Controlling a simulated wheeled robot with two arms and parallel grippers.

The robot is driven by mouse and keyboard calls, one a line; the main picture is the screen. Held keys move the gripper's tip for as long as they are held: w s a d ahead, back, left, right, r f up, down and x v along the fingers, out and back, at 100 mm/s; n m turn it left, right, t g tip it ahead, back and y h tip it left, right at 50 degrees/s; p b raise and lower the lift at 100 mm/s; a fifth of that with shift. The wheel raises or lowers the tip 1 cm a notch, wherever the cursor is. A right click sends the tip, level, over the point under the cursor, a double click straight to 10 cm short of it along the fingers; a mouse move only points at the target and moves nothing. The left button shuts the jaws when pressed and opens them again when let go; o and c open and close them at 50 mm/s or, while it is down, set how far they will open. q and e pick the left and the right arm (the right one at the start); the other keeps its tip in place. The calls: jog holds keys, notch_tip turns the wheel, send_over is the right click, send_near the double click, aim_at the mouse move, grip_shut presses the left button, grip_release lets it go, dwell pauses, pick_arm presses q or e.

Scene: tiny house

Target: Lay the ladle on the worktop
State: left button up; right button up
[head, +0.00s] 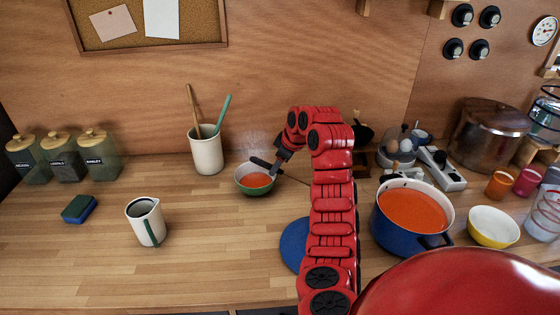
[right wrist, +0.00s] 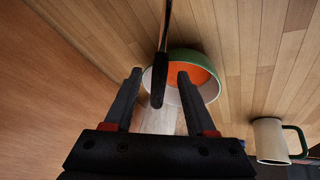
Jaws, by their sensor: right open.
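The ladle (right wrist: 159,78) shows in the right wrist view as a black handle with a thin shaft running up out of the frame; its scoop is out of that view. The handle lies between the two parted fingers of my right gripper (right wrist: 160,73), with gaps on both sides. In the head view my right gripper (head: 266,168) is at the rim of a green-and-white bowl (head: 242,187) of orange soup; I cannot clearly make out the ladle there. The bowl stands on the wooden worktop (head: 200,255). My left gripper is not in view.
A blue pot (head: 385,226) of orange soup, a yellow bowl (head: 493,227) and an egg holder (head: 397,157) stand right of my arm. A utensil crock (head: 206,152), a jug (head: 147,222) and a sponge (head: 79,209) stand left. The front-left worktop is clear.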

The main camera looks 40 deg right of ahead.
jog(key=p+v, duration=1.3)
jog(key=v, duration=0.4)
jog(key=shift+r, duration=0.2)
jog(key=shift+s, duration=0.1)
